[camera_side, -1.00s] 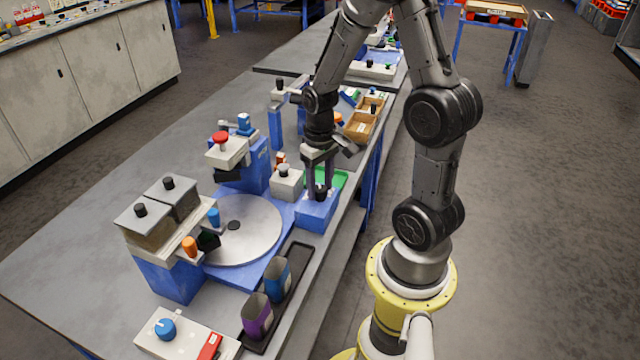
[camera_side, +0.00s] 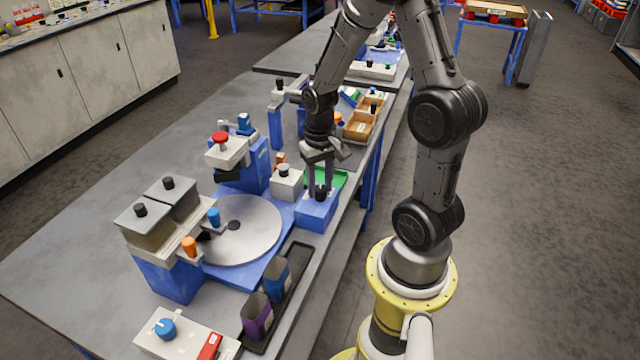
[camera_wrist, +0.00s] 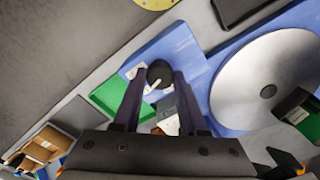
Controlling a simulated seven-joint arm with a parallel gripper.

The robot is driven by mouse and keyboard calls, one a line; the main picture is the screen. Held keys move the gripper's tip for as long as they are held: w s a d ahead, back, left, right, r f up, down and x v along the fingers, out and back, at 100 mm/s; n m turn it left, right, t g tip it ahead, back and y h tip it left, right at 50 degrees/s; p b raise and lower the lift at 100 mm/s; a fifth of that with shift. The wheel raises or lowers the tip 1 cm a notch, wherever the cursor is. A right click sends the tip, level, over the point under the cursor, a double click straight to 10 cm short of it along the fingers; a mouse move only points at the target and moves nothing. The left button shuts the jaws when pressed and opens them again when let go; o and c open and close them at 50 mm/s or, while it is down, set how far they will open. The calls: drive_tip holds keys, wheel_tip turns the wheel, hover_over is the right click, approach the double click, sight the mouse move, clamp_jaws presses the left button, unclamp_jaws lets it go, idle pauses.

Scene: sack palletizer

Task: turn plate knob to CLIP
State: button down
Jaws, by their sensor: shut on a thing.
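The plate knob is black with a white pointer mark. It sits on a blue block (camera_side: 314,217) at the right front of the round silver plate (camera_side: 250,240). In the wrist view the knob (camera_wrist: 159,72) is between the fingers of my gripper (camera_wrist: 159,80), and its white mark points down and to the left. My gripper (camera_side: 320,188) points down and is shut on the knob. A white label (camera_wrist: 134,71) lies beside the knob; its lettering is too small to read. The silver plate (camera_wrist: 262,70) also shows in the wrist view.
A green tray (camera_side: 340,178) lies behind the blue block. Blue (camera_side: 277,278) and purple (camera_side: 258,316) cups stand in a black tray in front. The bench's right edge is close.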

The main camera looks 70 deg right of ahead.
sight(320, 188)
drive_tip(key=m, duration=0.4)
drive_tip(key=shift+m, duration=0.3)
drive_tip(key=m, duration=0.4)
drive_tip(key=shift+r, duration=0.1)
drive_tip(key=shift+m, duration=0.3)
drive_tip(key=shift+c, duration=2.2)
unclamp_jaws()
wheel_tip(320, 188, up, 14)
